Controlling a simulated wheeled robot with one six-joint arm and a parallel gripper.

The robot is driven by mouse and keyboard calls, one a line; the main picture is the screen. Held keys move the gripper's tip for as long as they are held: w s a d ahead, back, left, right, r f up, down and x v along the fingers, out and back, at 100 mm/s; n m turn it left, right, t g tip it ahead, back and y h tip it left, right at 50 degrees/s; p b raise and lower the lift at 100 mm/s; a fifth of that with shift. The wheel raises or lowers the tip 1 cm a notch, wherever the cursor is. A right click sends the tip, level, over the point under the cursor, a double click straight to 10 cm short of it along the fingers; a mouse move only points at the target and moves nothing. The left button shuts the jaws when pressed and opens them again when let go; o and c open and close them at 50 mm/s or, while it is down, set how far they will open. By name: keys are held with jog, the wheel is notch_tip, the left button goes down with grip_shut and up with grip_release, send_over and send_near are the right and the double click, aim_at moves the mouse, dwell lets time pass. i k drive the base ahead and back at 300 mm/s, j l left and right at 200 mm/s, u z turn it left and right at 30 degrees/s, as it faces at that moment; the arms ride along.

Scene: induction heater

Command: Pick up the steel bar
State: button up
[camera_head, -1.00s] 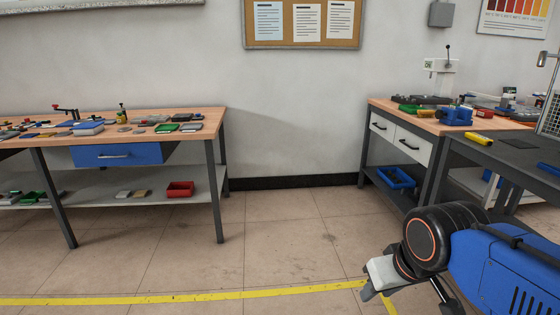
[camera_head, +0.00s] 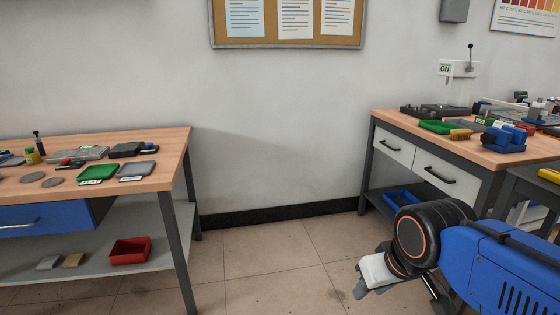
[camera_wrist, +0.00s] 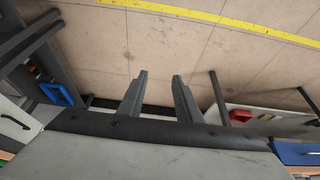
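I cannot make out a steel bar for certain in either view; small items on the benches are too small to tell. My gripper (camera_wrist: 160,76) shows in the wrist view with its two fingers apart and only floor between them. In the head view my gripper (camera_head: 362,287) is at the lower right, pointing down over the floor, away from both benches. Its fingertips are hard to make out there.
The left wooden bench (camera_head: 148,180) holds a green tray (camera_head: 98,174), a grey tray (camera_head: 137,170) and discs; a red bin (camera_head: 130,251) is on its shelf. The right bench (camera_head: 388,118) carries a blue vise (camera_head: 505,138) and a green tray (camera_head: 437,127). Floor between is free.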

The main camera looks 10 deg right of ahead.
aim_at(488, 113)
jog(key=i+z, duration=0.25)
jog(key=i, duration=0.3)
jog(key=i+j+z, duration=0.15)
jog(key=i+z, duration=0.15)
jog(key=i, duration=0.25)
jog(key=i+j+z, duration=0.25)
jog(key=i, duration=0.3)
